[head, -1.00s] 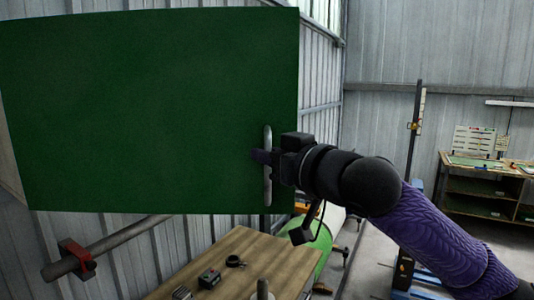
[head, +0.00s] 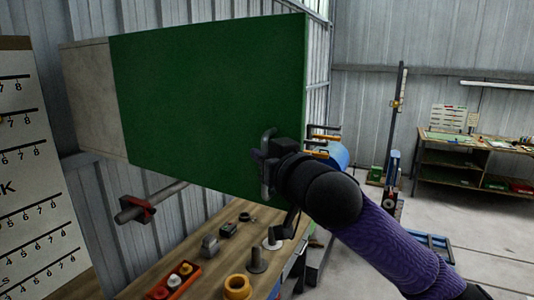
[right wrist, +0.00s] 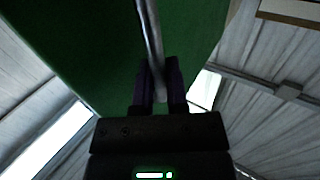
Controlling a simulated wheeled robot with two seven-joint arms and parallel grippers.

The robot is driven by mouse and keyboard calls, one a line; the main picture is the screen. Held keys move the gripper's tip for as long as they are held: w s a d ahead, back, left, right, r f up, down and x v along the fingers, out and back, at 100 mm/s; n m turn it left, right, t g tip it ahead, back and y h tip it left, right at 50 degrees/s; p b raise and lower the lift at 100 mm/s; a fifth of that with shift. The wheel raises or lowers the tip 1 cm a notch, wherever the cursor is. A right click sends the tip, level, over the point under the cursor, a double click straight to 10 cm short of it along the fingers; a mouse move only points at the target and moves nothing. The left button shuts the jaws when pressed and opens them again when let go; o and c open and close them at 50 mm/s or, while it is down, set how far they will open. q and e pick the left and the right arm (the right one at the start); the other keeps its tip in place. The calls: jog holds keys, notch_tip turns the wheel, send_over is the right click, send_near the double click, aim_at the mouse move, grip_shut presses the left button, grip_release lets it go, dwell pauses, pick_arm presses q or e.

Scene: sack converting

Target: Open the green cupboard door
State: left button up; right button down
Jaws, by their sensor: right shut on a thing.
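The green cupboard door (head: 210,105) fills the upper middle of the head view. Its upright metal bar handle (head: 267,137) is near the lower right edge. My right gripper (head: 262,160) is shut on this handle, and its black wrist hides part of it. In the right wrist view the handle (right wrist: 150,30) runs down between the two dark fingers (right wrist: 159,88), with the green door (right wrist: 85,45) behind. The cupboard's pale side (head: 95,100) shows left of the door. No inside of the cupboard shows; I cannot tell whether the door stands ajar. My left gripper is out of view.
A wooden bench (head: 190,262) below the door holds an orange tray (head: 173,281), a yellow ring (head: 237,287) and small metal parts. A rail with a red clamp (head: 138,210) is under the cupboard. A printed board (head: 30,170) stands at left. Floor at right is partly clear.

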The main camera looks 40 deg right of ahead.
jog(key=shift+a+r, duration=0.1)
jog(key=shift+a, duration=0.05)
jog(key=c, duration=0.7)
grip_release()
jog(key=s+b, duration=0.3)
jog(key=s+a+b, duration=0.1)
jog(key=s+b, duration=0.4)
jog(key=s, duration=0.2)
jog(key=shift+a+b, duration=0.15)
jog(key=shift+b, duration=0.25)
